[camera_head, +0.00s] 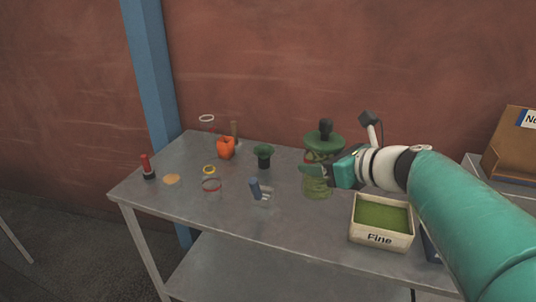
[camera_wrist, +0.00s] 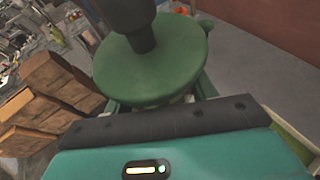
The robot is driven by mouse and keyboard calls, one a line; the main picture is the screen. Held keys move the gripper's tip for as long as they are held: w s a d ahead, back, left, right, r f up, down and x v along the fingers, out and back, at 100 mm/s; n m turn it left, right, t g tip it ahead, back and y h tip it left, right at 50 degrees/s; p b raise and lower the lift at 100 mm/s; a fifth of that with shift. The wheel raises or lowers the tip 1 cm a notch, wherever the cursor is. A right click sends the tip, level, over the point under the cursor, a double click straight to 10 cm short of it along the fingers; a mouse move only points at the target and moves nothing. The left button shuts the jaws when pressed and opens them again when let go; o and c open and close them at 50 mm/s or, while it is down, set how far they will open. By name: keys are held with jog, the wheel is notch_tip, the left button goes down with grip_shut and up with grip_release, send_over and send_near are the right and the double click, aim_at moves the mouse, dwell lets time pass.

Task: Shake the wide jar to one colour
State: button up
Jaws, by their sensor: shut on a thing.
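The wide jar (camera_head: 317,188) is clear, with green contents that look streaky and uneven in the head view. A broad green lid (camera_head: 324,142) with a dark knob (camera_head: 326,127) sits above it. The lid (camera_wrist: 150,65) and knob (camera_wrist: 128,20) also fill the upper middle of the wrist view and hide most of the jar. My gripper (camera_head: 316,170) is shut around the jar, below the lid, reaching in from the right. The jar looks upright or nearly so. I cannot tell whether its base touches the table.
A tray labelled "Fine" (camera_head: 366,235) with green powder stands at the grey table's (camera_head: 290,222) front right. An orange-red object (camera_head: 226,148), a dark green funnel-like piece (camera_head: 263,153), a blue item (camera_head: 255,188) and a red-topped item (camera_head: 147,166) stand to the left. A cardboard box (camera_head: 512,140) is far right.

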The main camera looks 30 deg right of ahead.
jog(key=a, duration=0.4)
jog(key=shift+d, duration=4.3)
jog(key=a, duration=0.4)
jog(key=shift+a, duration=0.25)
